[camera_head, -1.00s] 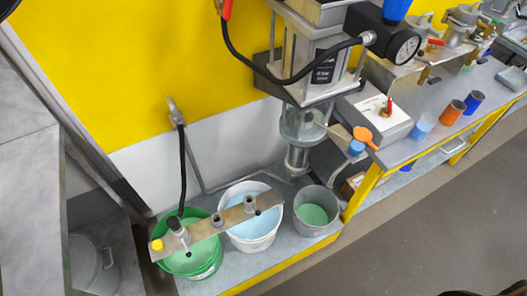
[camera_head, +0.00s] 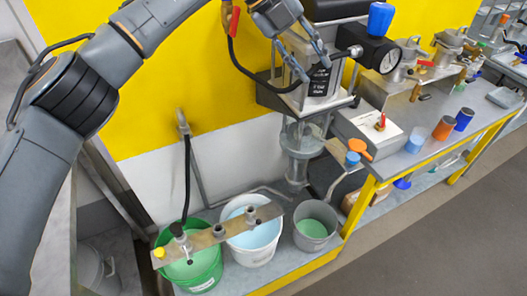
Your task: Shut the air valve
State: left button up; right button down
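The air valve shows as a red lever (camera_head: 235,20) at the top of the yellow wall, with a black hose (camera_head: 236,55) running down from it to the machine. The lever hangs roughly upright along the pipe. My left arm comes in from the left, and its gripper (camera_head: 315,72) is to the right of and below the valve, in front of the metal machine (camera_head: 322,102). Its two fingers are apart with nothing seen between them. It does not touch the red lever. The valve's upper end is cut off by the frame. My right gripper is out of view.
Below stand a green bucket (camera_head: 204,274), a white bucket (camera_head: 254,250) and a grey bucket (camera_head: 315,226). A white box with a red switch (camera_head: 380,122) stands on the bench. Floor at lower right is clear.

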pick_arm(q)
jog(key=w+d+f+n+t+h, duration=0.2)
jog(key=w+f+n+h, duration=0.5)
jog(key=f+h, duration=0.5)
jog(key=w+a+f+n+t+y, duration=0.1)
jog(key=a+f+n+t, duration=0.2)
jog(key=f, duration=0.4)
jog(key=w+a+f+n+t+y, duration=0.1)
jog(key=a+f+n+t+y, duration=0.1)
jog(key=f, duration=0.6)
jog(key=w+a+f+n+t+y, duration=0.2)
jog(key=a+f+n+t, duration=0.3)
jog(key=f+n+t, duration=0.1)
notch_tip(320, 180, down, 2)
jog(key=shift+f+n+b, duration=0.1)
jog(key=shift+n+b, duration=0.35)
jog(key=shift+n, duration=0.45)
